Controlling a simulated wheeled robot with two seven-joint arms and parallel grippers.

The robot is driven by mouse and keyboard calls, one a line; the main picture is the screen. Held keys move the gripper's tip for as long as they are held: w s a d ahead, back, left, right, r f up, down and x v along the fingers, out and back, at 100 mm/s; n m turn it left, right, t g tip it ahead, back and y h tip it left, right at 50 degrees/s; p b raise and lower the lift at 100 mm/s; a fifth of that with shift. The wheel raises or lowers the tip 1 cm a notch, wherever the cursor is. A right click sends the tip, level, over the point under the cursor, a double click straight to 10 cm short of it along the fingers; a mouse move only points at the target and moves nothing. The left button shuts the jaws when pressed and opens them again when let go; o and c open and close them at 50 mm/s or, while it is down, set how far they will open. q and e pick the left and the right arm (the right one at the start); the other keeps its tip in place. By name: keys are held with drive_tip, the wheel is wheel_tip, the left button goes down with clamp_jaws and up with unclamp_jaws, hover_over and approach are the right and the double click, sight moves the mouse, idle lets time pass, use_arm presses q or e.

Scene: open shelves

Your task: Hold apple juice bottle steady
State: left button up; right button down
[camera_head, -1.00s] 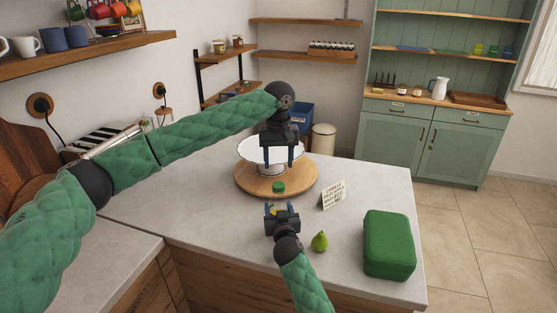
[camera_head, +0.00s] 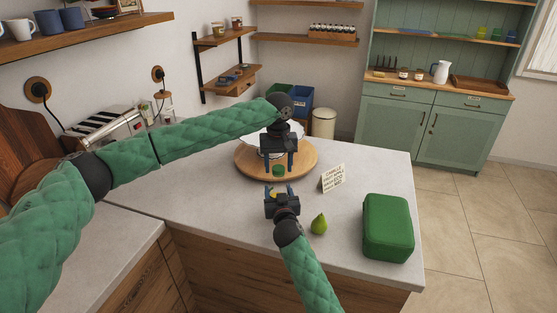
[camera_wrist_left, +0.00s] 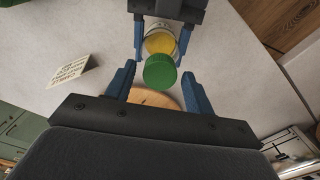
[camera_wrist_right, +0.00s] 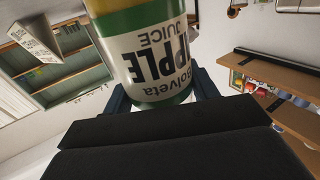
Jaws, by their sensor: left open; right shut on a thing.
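The apple juice bottle (camera_wrist_right: 155,55) fills the top of the right wrist view, its white label upside down there. My right gripper (camera_head: 281,192) is shut on it above the counter. In the left wrist view its yellow side (camera_wrist_left: 160,42) shows between the right gripper's fingers. The green cap (camera_wrist_left: 160,72) shows in front of the bottle there, and in the head view (camera_head: 279,170). The joint of cap and bottle is not clear. My left gripper (camera_head: 279,172) is open over the cap. In the left wrist view its fingertips are on either side of the cap, apparently not touching it.
A white stand on a round wooden board (camera_head: 246,171) is behind the grippers. A small printed card (camera_head: 333,178), a green pear (camera_head: 319,223) and a green case (camera_head: 388,227) are on the counter to the right. Bare counter (camera_head: 205,205) lies to the left.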

use_arm(q)
drive_tip(key=shift+c, duration=0.4)
drive_tip(key=c, duration=0.9)
drive_tip(key=m, duration=1.6)
drive_tip(key=shift+m, duration=0.3)
drive_tip(key=m, duration=0.4)
drive_tip(key=shift+m, duration=0.4)
drive_tip(key=o, duration=1.1)
drive_tip(key=shift+c, duration=0.2)
